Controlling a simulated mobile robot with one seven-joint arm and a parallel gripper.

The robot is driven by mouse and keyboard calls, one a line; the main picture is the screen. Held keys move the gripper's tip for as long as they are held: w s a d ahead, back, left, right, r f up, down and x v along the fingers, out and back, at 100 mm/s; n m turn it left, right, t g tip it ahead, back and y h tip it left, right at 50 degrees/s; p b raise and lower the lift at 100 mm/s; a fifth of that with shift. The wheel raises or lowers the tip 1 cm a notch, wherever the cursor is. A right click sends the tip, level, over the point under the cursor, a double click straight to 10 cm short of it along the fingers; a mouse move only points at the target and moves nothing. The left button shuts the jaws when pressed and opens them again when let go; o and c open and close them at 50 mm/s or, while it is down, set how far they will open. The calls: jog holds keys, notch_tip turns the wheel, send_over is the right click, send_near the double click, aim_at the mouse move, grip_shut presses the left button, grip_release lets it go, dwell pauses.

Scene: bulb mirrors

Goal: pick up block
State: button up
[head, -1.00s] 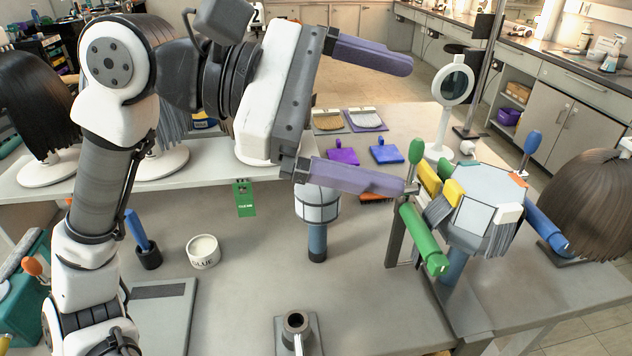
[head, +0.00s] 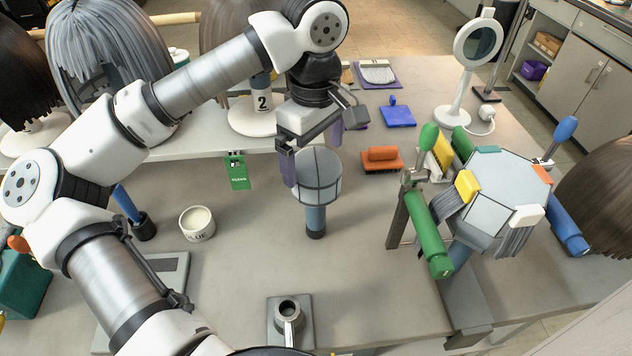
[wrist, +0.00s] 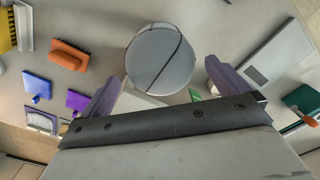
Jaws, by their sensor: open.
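The block (head: 318,178) is a pale grey, rounded, canvas-like form with dark seams. In the wrist view my gripper (wrist: 165,85) is open, and the round top of the block (wrist: 160,58) shows between and just beyond the fingertips. I cannot tell whether either finger touches it.
A rack (head: 497,205) with coloured rollers and brushes stands to the right. An orange brush (head: 382,160) lies behind the block to the right.

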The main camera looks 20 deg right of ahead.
aim_at(316, 200)
jog(key=shift+s+f+p, duration=0.2)
jog(key=shift+f+p, duration=0.7)
jog(key=shift+f, duration=2.5)
jog(key=c, duration=1.2)
